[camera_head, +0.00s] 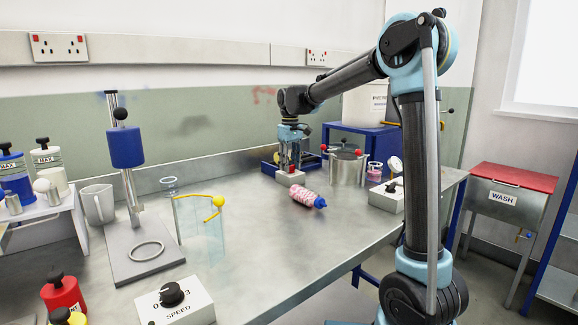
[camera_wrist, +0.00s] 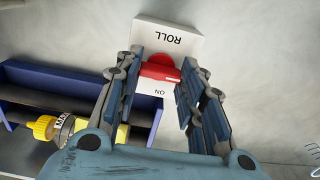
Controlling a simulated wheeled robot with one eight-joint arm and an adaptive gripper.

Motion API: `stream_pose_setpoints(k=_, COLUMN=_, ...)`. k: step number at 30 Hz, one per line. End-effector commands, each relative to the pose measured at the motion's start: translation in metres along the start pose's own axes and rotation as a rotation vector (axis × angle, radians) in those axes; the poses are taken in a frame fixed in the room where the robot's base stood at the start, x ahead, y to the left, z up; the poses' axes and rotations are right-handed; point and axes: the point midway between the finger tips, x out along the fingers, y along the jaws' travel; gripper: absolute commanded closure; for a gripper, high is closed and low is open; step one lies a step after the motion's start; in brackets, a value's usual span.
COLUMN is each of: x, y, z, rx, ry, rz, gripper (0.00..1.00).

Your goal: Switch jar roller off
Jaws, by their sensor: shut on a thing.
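The roller's switch box (camera_wrist: 168,38) is white, marked ROLL, with a red knob (camera_wrist: 160,70) and the word ON near it. My gripper (camera_wrist: 158,72) is shut on the red knob in the wrist view, one blue-padded finger on each side. The blue jar roller (camera_wrist: 60,75) lies to the left, with a yellow-capped jar (camera_wrist: 75,127) lying on its side at it. In the head view my gripper (camera_head: 292,158) reaches down over the white switch box (camera_head: 294,179) at the back of the bench.
A pink-patterned bottle (camera_head: 308,196) with a blue cap lies just in front of the box. A metal pot (camera_head: 346,167) with red-ended clamps stands to the right. A clear panel with a yellow edge (camera_head: 200,230) stands left.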

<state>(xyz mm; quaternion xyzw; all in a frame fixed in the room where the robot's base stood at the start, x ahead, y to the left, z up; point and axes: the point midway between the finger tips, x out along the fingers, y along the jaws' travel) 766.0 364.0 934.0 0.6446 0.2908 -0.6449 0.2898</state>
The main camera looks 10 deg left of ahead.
Motion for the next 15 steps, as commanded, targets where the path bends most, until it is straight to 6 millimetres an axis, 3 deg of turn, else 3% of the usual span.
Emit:
stream_pose_setpoints(k=14, x=0.0004, y=0.0029, z=0.0016, rx=-0.010, ry=-0.003, rz=0.004, gripper=0.88)
stream_pose_setpoints(k=15, x=0.0004, y=0.0029, z=0.0016, rx=-0.010, ry=-0.003, rz=0.004, gripper=0.55)
